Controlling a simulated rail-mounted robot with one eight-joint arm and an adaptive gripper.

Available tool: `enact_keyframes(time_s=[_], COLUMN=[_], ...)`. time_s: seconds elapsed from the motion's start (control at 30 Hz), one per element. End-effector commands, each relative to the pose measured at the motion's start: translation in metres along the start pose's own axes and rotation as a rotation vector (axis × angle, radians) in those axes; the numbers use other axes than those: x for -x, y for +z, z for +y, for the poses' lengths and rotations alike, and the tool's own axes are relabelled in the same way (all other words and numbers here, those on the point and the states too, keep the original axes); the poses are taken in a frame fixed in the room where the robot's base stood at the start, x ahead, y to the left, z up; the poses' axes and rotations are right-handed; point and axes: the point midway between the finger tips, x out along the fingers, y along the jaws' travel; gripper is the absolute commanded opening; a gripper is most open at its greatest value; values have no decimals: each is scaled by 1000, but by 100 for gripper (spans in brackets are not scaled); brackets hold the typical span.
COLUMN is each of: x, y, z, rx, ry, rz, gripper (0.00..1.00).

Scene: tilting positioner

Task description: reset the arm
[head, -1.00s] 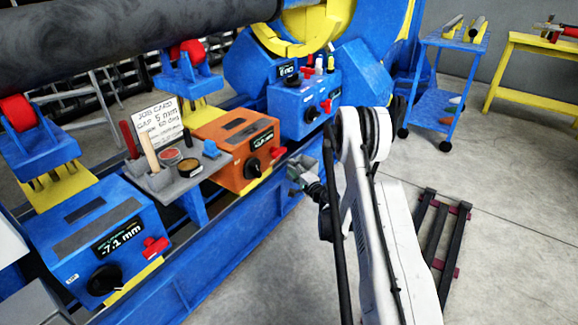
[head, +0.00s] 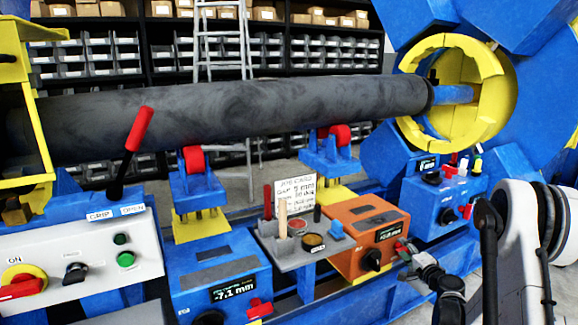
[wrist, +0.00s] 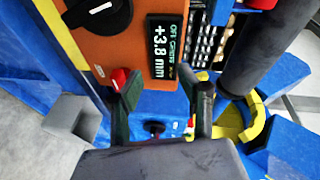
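My gripper (head: 404,252) is at the right side of the orange control box (head: 365,232) in the head view, with my arm coming in from the lower right. In the wrist view my gripper (wrist: 160,84) has two dark fingers apart with nothing between them. The orange box (wrist: 105,40) lies just beyond them, its display (wrist: 161,47) reading +3.8 mm. A red knob (wrist: 120,78) on the box shows close beside the left finger; I cannot tell whether they touch.
A grey tray (head: 283,247) with tools and a job card (head: 295,195) is left of the orange box. A blue box (head: 220,275) reads -7.1 mm. A long dark pipe (head: 230,112) spans above on rollers. A white panel with a red-handled lever (head: 139,130) stands left.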

Motion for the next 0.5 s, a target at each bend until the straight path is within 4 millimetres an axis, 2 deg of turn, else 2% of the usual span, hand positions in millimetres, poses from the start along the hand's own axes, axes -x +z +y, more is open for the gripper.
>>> enact_keyframes(time_s=[0.03,0.1,0.27,0.5], x=[1,2,11,36], y=[8,18,41,79], z=[-18,-38,-81,-137], rx=[25,62,144,270], ry=[14,36,85,158], rz=[-19,-43,-98,-175], gripper=[36,36,36,36])
